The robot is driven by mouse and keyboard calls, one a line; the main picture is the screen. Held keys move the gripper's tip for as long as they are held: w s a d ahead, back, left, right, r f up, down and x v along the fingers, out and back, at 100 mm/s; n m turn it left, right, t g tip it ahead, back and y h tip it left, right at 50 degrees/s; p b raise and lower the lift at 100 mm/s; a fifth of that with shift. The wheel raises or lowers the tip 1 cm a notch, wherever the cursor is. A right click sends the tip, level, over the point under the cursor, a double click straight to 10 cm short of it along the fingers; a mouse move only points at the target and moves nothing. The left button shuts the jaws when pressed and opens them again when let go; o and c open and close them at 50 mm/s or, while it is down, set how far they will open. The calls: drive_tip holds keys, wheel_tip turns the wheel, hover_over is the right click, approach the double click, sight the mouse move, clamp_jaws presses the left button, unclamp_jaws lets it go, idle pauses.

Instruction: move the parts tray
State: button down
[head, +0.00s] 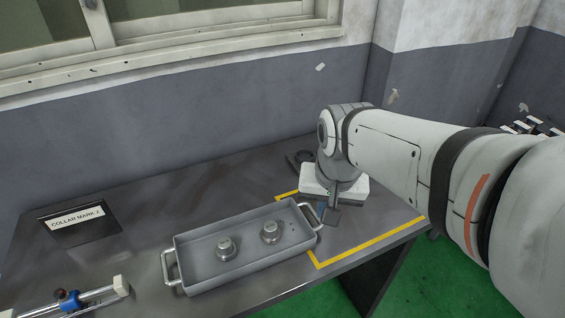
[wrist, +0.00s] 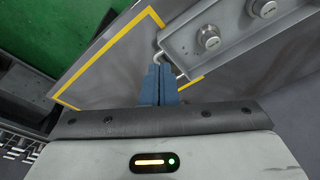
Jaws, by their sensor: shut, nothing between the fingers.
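The grey metal parts tray (head: 200,267) stands on the dark table, with a loop handle at each short end. Two round metal parts, the left one (head: 227,247) and the right one (head: 270,233), stand inside it. My gripper (head: 330,211) is at the tray's right end, beside the right handle (head: 308,212). In the wrist view my blue fingers (wrist: 158,70) are shut together, with nothing seen between them. Their tips are close to the handle (wrist: 174,63); I cannot tell whether they touch it. The tray's end (wrist: 184,45) shows at upper right there.
A yellow tape outline (head: 365,246) marks the table's right end, mostly clear inside; the tray's right end reaches its left side. A sign reading "COLLAR MARK 2" (head: 77,218) stands at left. A blue-and-silver fixture (head: 70,300) is front left. The wall is behind.

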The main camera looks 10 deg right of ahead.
drive_tip(key=w+a+f+m+g+b, duration=0.25)
drive_tip(key=w+f+m+b, duration=0.4)
drive_tip(key=w+m, duration=0.5)
approach(297, 225)
drive_tip(key=f, duration=0.5)
drive_tip(key=shift+s+a+f, duration=0.1)
drive_tip(key=shift+s+f, duration=0.1)
drive_tip(key=shift+s, duration=0.05)
